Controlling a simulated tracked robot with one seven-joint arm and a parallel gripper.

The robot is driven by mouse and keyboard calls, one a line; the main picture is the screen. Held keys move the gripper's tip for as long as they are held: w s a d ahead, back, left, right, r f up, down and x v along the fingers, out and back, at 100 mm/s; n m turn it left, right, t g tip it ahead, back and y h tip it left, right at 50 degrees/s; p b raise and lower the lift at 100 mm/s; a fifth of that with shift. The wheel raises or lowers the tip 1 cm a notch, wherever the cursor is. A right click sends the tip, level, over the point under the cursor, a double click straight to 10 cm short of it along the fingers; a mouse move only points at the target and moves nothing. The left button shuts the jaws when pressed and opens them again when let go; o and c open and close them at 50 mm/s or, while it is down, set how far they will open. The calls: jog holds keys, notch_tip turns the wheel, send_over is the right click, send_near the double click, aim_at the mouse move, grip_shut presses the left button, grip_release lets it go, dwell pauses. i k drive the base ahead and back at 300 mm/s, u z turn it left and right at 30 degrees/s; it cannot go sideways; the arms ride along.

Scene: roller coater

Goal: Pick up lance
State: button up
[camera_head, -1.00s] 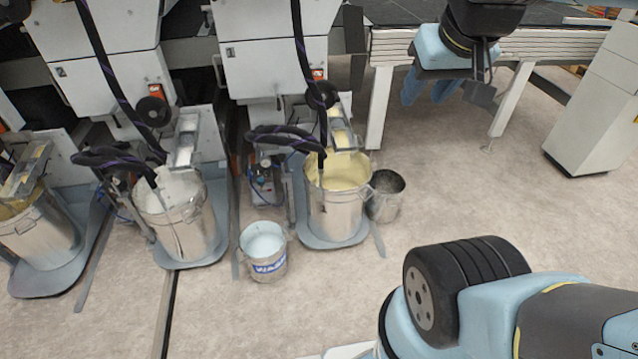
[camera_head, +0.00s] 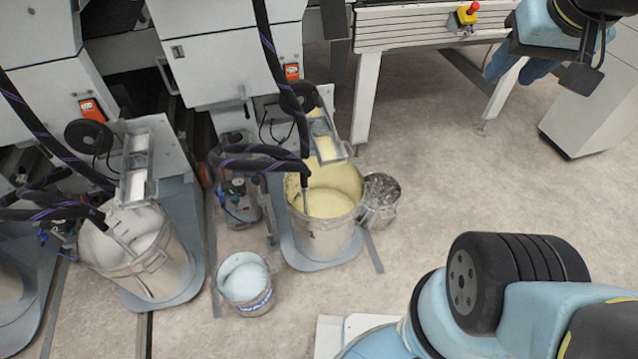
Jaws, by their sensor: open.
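A thin metal lance (camera_head: 306,199) hangs from a black hose and stands in the open metal bucket of cream liquid (camera_head: 325,238). A second lance (camera_head: 123,242), on another hose, leans in the bucket of white liquid (camera_head: 165,268) at left. The pictures do not tell which lance is meant. My gripper (camera_head: 524,68) is at the upper right, with its blue fingers pointing down. It is open and well away from both lances and buckets. Part of it is cut off by the top edge, and nothing shows between the fingers.
A small pail of pale liquid (camera_head: 245,285) and a dirty metal can (camera_head: 380,201) stand beside the cream bucket. White machine cabinets (camera_head: 225,50) and hanging hoses close off the back. A red emergency button (camera_head: 467,12) sits on the conveyor side. The floor at centre right is clear.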

aim_at(304, 186)
jog(key=u, duration=0.2)
jog(key=i, duration=0.8)
jog(key=u, duration=0.75)
jog(key=k, duration=0.85)
jog(key=u, duration=0.15)
jog(key=i, duration=0.95)
jog(key=z, duration=0.05)
